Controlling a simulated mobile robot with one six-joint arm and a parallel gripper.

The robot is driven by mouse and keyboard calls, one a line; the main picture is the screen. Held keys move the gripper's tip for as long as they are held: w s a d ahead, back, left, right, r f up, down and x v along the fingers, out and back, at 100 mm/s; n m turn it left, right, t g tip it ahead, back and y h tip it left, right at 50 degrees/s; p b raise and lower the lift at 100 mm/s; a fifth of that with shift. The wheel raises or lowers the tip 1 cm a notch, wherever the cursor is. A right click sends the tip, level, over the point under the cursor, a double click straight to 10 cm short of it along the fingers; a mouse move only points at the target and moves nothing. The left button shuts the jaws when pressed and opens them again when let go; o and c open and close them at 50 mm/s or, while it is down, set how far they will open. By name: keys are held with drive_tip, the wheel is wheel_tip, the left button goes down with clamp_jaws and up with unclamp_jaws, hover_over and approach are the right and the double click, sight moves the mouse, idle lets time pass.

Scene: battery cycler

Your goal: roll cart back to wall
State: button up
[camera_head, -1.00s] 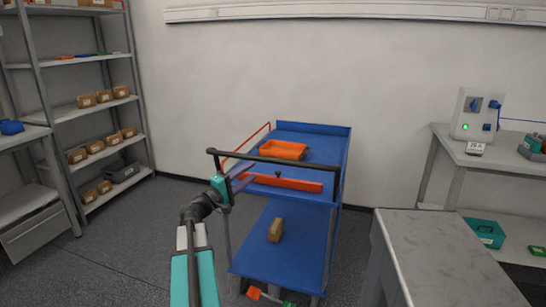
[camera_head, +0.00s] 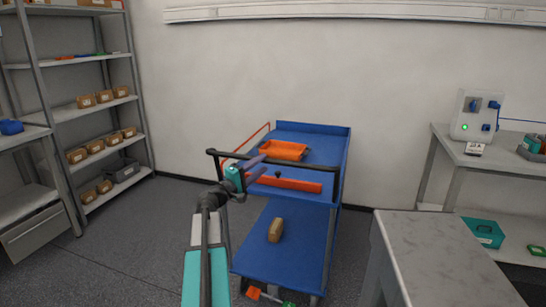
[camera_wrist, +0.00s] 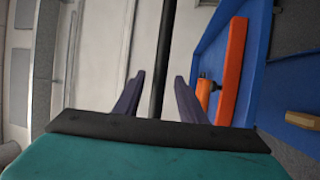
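The blue cart (camera_head: 337,140) stands with its far end close to the wall, its black push handle (camera_head: 300,162) facing me. My gripper (camera_head: 260,169) is at the left part of the handle, overlapping it in the head view. In the wrist view, the two purple fingers of my gripper (camera_wrist: 158,98) are apart. The black handle bar (camera_wrist: 164,50) appears between them, running up the picture. It does not look clamped; whether a finger touches it, I cannot tell. An orange tray (camera_head: 284,150) and an orange bar (camera_head: 290,184) are on the top shelf; a brown box (camera_head: 276,230) is on the lower shelf.
A grey bench (camera_head: 440,245) stands close to the cart's right. A table (camera_head: 455,150) with a white device (camera_head: 474,115) is at the far right. Grey shelving (camera_head: 60,130) with small boxes is at the left. Open floor (camera_head: 160,225) lies between shelving and cart.

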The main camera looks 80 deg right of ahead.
drive_tip(key=x, duration=0.7)
drive_tip(key=shift+d+p, duration=0.2)
drive_tip(key=shift+p, duration=0.2)
drive_tip(key=shift+s, duration=0.1)
clamp_jaws()
